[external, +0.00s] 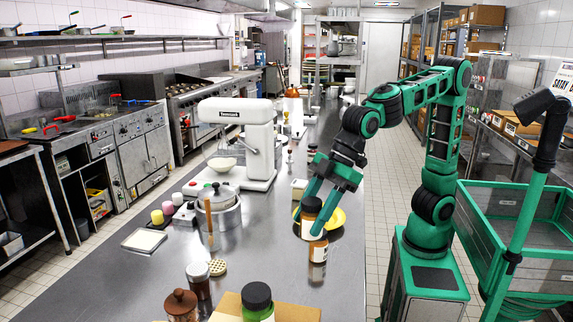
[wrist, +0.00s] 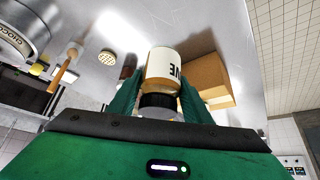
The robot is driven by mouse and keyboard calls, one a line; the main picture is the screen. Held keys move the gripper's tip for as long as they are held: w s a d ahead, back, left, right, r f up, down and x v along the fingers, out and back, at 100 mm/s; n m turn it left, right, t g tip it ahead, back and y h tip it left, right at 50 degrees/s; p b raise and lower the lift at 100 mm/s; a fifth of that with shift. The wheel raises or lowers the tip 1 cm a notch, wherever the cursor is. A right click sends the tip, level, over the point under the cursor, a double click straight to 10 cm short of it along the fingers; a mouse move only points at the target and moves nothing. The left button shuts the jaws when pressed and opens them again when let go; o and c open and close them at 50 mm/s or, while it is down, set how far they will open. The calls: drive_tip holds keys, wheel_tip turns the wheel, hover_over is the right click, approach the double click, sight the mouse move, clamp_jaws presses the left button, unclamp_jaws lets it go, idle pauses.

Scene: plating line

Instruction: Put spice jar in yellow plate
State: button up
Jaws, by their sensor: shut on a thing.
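The spice jar (wrist: 162,68), with a dark lid, a white lettered label and amber bands, is between my gripper's fingers in the wrist view, its lid toward my palm. In the external view the jar (external: 309,212) hangs lid-up in my gripper (external: 317,205), which is shut on it. The yellow plate (external: 337,218) lies on the counter just behind and right of the jar, partly hidden by it and the fingers. The jar appears in front of the plate; its exact height is unclear. Another orange-and-white jar shape (external: 318,249) shows just below it. The plate is not visible in the wrist view.
A lidded pot (external: 217,213) and a white stand mixer (external: 240,140) are to the left. Some counter is clear around the lower jar shape.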

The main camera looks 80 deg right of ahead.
drive_tip(key=s+d+m+t+h, duration=0.1)
drive_tip(key=s+d+m+h, duration=0.25)
drive_tip(key=d+m, duration=0.55)
drive_tip(key=s+d+m+h, duration=0.2)
drive_tip(key=d+m+h, duration=0.25)
drive_tip(key=d, duration=0.85)
drive_tip(key=shift+m, duration=0.25)
drive_tip(key=shift+w+d+f, duration=1.1)
drive_tip(key=shift+d+f, duration=0.5)
drive_tip(key=shift+f, duration=0.95)
drive_tip(key=shift+w+d+f, duration=1.15)
drive_tip(key=shift+d+f, duration=0.4)
drive_tip(key=shift+f, duration=1)
drive_tip(key=shift+w+d+f, duration=1.1)
drive_tip(key=shift+d+f, duration=0.5)
drive_tip(key=shift+f, duration=0.95)
drive_tip(key=shift+f, duration=0.1)
drive_tip(key=o, duration=1.2)
drive_tip(key=v, duration=1.2)
drive_tip(key=shift+d, duration=0.2)
